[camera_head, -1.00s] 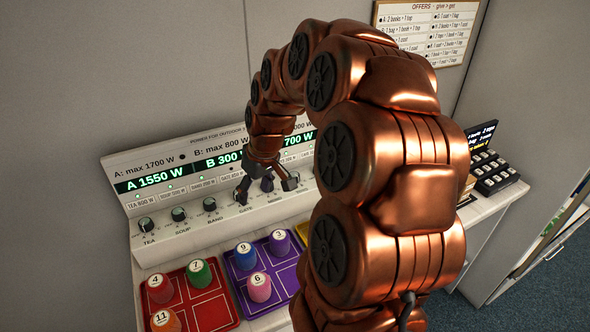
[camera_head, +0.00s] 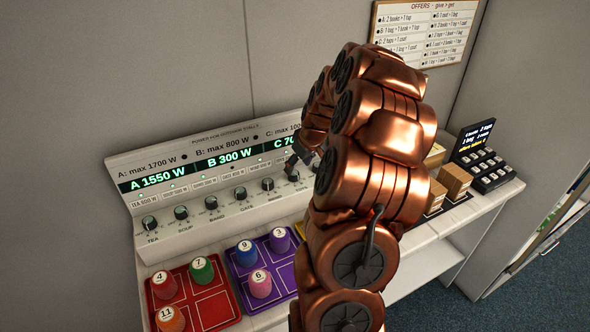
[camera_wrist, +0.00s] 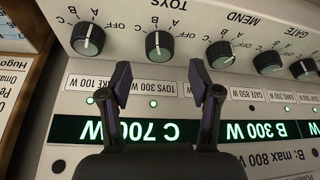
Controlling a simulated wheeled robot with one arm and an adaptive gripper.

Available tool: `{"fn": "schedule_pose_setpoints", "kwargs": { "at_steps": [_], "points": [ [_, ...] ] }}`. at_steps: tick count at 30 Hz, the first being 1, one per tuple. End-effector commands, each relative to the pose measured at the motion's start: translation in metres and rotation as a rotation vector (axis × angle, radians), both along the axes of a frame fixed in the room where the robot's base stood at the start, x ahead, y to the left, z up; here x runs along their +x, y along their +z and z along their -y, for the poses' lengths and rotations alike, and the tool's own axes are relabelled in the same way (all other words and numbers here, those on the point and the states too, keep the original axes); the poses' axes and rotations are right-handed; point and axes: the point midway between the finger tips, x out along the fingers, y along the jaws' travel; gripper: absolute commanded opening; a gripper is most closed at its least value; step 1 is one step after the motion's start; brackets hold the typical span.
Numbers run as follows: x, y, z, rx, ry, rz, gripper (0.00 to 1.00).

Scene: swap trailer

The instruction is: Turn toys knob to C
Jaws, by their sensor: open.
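The toys knob (camera_wrist: 159,45) is a round dark knob with a pale pointer line, under the TOYS lettering in the upside-down wrist view. My gripper (camera_wrist: 159,72) is open and empty. Its two dark fingertips lie on either side of the knob's line, just short of it in the picture; I cannot tell the depth gap. In the head view the toys knob (camera_head: 292,175) shows just below my gripper (camera_head: 293,160), and my arm hides the panel to its right.
The mend knob (camera_wrist: 220,54) and another knob (camera_wrist: 87,38) flank the toys knob closely. The display (camera_head: 220,161) reads A 1550 W, B 300 W and C 700 W. A red tray (camera_head: 219,308) and a purple tray (camera_head: 284,280) with numbered pegs lie in front.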

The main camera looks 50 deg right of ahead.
Motion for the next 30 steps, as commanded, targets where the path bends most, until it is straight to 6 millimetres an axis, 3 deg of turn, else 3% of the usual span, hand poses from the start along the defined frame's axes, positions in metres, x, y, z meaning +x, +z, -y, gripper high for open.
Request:
{"fn": "schedule_pose_setpoints", "kwargs": {
  "at_steps": [12,21,30],
  "points": [
    [0.017,-0.039,0.002,-0.001,0.001,0.000,0.63],
    [0.018,-0.042,0.002,-0.001,0.001,0.000,0.63],
    [0.017,-0.042,0.002,-0.001,0.000,0.000,0.33]
  ]
}}
